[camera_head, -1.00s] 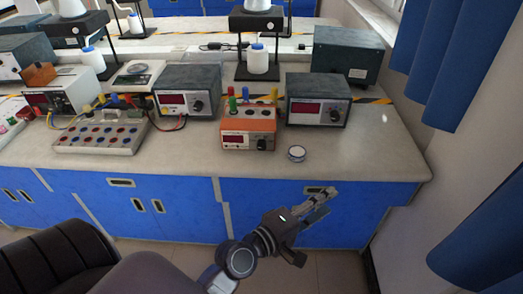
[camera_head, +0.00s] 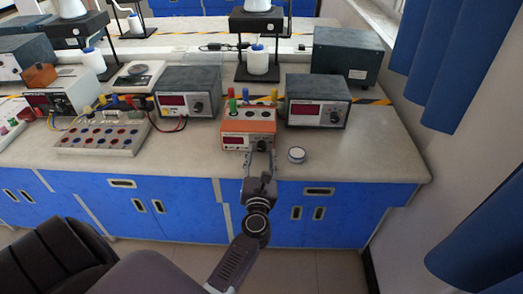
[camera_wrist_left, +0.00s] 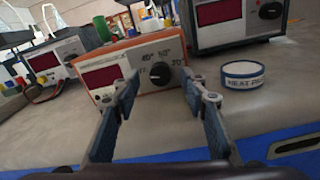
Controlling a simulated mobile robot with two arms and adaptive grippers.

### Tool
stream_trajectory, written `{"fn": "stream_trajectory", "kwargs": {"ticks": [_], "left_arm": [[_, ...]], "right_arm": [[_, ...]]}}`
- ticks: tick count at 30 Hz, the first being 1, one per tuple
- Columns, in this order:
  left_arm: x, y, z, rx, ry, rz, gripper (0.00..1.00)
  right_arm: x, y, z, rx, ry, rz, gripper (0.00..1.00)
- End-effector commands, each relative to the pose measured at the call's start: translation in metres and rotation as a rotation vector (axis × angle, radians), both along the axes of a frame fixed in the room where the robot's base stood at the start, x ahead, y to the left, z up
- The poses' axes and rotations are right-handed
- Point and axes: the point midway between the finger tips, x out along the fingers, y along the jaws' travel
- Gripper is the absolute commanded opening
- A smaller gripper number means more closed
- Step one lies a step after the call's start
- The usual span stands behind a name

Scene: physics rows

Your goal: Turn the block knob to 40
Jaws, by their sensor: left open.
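The orange box (camera_head: 248,125) stands near the front edge of the bench, with a red display and a black knob (camera_wrist_left: 160,74) on its front panel. My left gripper (camera_head: 260,152) is in front of this panel. In the wrist view my left gripper (camera_wrist_left: 162,92) is open, its two fingers on either side of the knob and apart from it. In the head view the fingers partly cover the knob. My right gripper is not in view.
A round white, blue-rimmed disc (camera_head: 296,155) lies just right of the orange box. Dark-cased meters (camera_head: 318,100) (camera_head: 188,92) flank the box. A terminal board (camera_head: 102,138) with wires is at the left. The bench's front right is clear.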

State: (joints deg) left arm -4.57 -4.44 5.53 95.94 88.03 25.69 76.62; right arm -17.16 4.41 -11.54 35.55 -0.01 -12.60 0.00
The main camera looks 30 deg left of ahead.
Motion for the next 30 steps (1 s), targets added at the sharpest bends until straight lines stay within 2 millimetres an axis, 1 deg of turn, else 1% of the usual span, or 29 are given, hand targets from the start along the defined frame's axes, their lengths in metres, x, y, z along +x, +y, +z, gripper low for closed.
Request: {"fn": "stream_trajectory", "kwargs": {"ticks": [1,3,6,14,25,30], "left_arm": [[0.006,0.003,0.001,0.002,0.0,-0.001,0.4],[0.011,0.006,0.001,0.002,0.0,-0.001,0.4],[0.015,0.009,0.0,0.002,0.001,-0.002,0.4],[0.016,0.009,0.0,0.001,0.001,-0.002,0.4],[0.016,0.009,0.0,0.001,0.001,-0.002,0.0],[0.016,0.009,0.0,0.007,0.005,-0.002,0.0]], "right_arm": [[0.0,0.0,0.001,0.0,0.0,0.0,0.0],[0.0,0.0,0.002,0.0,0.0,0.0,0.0],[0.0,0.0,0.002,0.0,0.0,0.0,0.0],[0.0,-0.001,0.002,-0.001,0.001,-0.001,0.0],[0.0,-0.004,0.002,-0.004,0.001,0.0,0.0],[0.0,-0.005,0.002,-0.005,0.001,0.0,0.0]]}}
